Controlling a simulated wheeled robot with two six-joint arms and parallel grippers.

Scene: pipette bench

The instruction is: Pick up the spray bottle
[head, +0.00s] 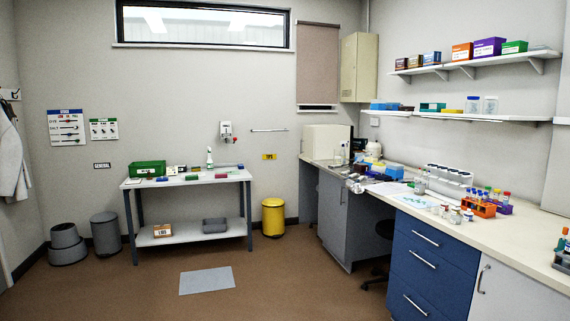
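A small white and green bottle (210,158), which looks like the spray bottle, stands upright at the back of the white side table (133,184) against the far wall. It is small and distant in the head view, so its details are hard to make out. Neither of my grippers is in view.
A green crate (149,168) and several small items share the table top. A yellow bin (273,217) stands right of the table and grey bins (105,233) stand left. A grey mat (207,281) lies on open floor in front. A long bench (520,225) lines the right wall.

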